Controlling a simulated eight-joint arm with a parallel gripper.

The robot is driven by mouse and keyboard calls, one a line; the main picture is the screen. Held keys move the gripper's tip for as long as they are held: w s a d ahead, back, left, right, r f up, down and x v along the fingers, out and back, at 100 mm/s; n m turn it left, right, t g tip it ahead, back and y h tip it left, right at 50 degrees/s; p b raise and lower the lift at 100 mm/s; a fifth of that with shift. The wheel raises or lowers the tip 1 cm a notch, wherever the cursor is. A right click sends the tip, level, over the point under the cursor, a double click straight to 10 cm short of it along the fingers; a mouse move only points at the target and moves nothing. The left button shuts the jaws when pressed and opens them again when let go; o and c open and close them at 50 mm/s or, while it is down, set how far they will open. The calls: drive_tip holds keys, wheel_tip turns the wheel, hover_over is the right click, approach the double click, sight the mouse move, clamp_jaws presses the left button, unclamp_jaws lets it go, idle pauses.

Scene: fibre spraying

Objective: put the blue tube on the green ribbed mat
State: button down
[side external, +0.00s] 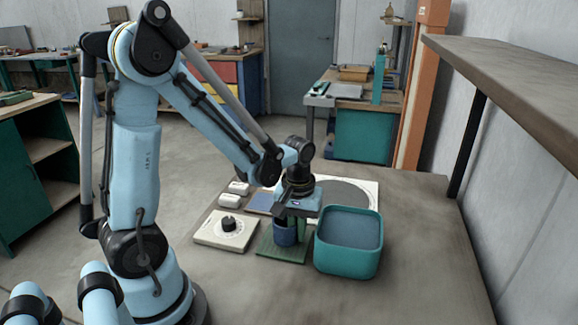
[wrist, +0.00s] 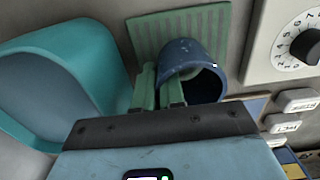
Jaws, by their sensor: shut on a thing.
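The blue tube (side external: 285,234) is a short hollow cylinder, roughly upright below my gripper (side external: 287,216) in the side external view. In the wrist view the tube (wrist: 182,52) shows its open end, with my gripper's green fingers (wrist: 160,84) at its near rim. My gripper is shut on the tube wall. The green ribbed mat (side external: 270,251) lies flat under the tube, and its ribs show behind the tube in the wrist view (wrist: 160,28). The tube's lower end is over the mat; I cannot tell for sure whether it touches. My gripper hides the tube's top in the side view.
A teal bin (side external: 347,262) stands close to the right of the mat. A dial panel (side external: 212,231) lies left of it. White labelled blocks (side external: 229,201), a blue panel (side external: 260,203) and a plate with a grey disc (side external: 354,194) lie behind. A shelf (side external: 510,85) overhangs the right side.

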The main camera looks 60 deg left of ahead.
drive_tip(key=shift+f, duration=0.3)
drive_tip(key=c, duration=1.2)
unclamp_jaws()
drive_tip(key=shift+f, duration=0.1)
drive_tip(key=shift+c, duration=0.2)
wheel_tip(320, 180, up, 12)
drive_tip(key=shift+r, duration=0.15)
